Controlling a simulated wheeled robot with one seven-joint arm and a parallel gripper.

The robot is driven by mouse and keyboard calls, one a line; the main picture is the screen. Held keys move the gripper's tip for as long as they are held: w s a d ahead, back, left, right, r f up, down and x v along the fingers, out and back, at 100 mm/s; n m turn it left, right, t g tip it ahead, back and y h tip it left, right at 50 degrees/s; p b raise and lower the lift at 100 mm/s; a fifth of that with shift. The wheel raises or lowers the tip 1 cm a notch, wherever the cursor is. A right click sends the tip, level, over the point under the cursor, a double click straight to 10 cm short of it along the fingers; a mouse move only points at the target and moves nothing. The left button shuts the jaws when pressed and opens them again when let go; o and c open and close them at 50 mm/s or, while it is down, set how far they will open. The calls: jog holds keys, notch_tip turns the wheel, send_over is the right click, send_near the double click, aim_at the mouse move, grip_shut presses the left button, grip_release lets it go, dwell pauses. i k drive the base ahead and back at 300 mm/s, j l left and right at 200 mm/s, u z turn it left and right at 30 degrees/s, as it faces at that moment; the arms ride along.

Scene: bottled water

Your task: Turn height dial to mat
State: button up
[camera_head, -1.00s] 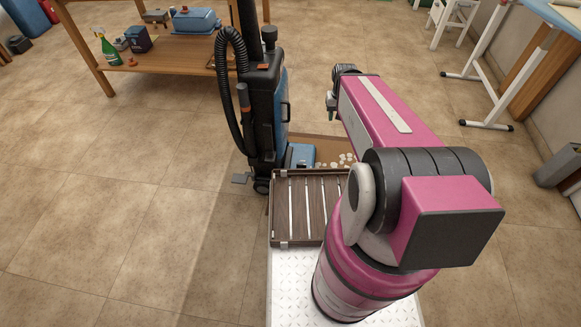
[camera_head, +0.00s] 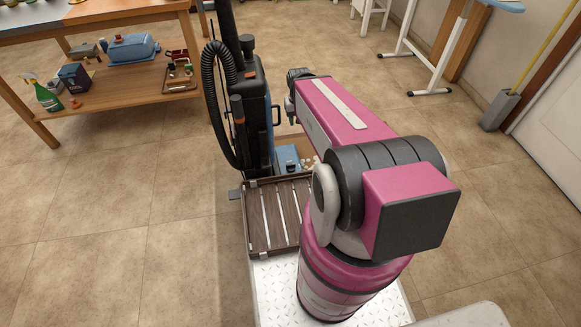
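A blue and black upright vacuum cleaner (camera_head: 250,112) stands just in front of my base, with a ribbed black hose looped on its left side. Its blue floor head (camera_head: 288,157) shows low down to the right of the body. I cannot make out the height dial; it is hidden or too small to see. My arm reaches forward over the right side of the vacuum. At its far end, a dark wrist part (camera_head: 294,88) shows right of the vacuum's body. The gripper's fingers are not visible.
A slatted wooden tray (camera_head: 254,241) lies on my base, close behind the vacuum. Pale pieces (camera_head: 309,164) lie beside the floor head. A wooden table (camera_head: 130,88) with a lower shelf of goods stands at back left. A white-legged stand (camera_head: 432,92) is at right. Floor at left is clear.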

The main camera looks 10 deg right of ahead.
aim_at(289, 167)
jog(key=l+u, duration=0.3)
jog(key=l, duration=1)
jog(key=i+l+u, duration=0.15)
jog(key=l, duration=0.4)
jog(key=l+u, duration=0.15)
jog(key=l, duration=0.4)
jog(key=i+l+u, duration=0.15)
jog(key=l, duration=0.45)
